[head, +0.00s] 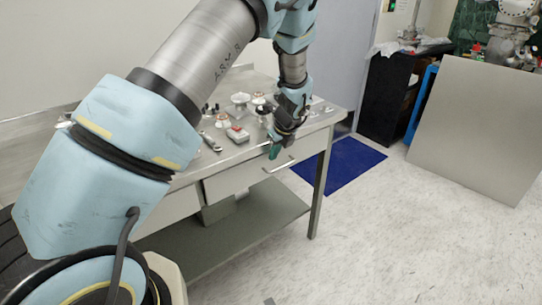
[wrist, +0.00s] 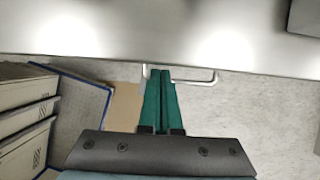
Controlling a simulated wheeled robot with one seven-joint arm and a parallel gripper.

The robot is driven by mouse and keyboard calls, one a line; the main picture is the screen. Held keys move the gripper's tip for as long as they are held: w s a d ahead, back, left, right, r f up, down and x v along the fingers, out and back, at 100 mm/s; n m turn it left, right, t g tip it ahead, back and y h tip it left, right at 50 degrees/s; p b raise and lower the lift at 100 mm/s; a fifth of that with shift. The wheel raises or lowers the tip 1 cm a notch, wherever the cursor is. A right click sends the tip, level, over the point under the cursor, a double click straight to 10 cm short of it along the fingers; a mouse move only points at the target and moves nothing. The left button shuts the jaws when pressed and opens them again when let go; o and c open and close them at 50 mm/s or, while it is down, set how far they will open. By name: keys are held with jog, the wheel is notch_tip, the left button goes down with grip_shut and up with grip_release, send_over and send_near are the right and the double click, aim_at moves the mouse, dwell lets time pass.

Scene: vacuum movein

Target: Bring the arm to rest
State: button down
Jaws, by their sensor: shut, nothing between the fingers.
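My arm reaches across the head view from the lower left to the steel table (head: 188,172). My gripper (head: 274,152) points down at the table's front edge, close to the drawer handle (head: 282,164). In the wrist view the two green fingers of my gripper (wrist: 164,72) lie together with nothing between them. Their tips show beside the drawer handle (wrist: 205,80), just off the table's edge. I cannot tell whether they touch the handle.
A blue mat (head: 345,166) lies on the floor to the right. A large grey panel (head: 474,125) leans further right, beside a black cabinet (head: 386,95). The floor in front is clear.

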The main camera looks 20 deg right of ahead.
jog(key=p+v, duration=0.2)
jog(key=v, duration=0.3)
jog(key=shift+s, duration=0.15)
jog(key=a+r+n+g, duration=0.1)
jog(key=a+r+n, duration=0.4)
jog(key=a+n, duration=0.45)
jog(key=a+r+n+g, duration=0.1)
jog(key=a+r+n, duration=0.45)
jog(key=a, duration=0.65)
jog(key=s+a+r+n+h, duration=0.1)
jog(key=s+a+r+n, duration=0.3)
jog(key=s+a+n, duration=0.9)
jog(key=a+n, duration=0.2)
jog(key=n, duration=0.1)
jog(key=shift+r+n+g, duration=0.2)
jog(key=shift+n+g, duration=0.1)
jog(key=shift+n, duration=0.1)
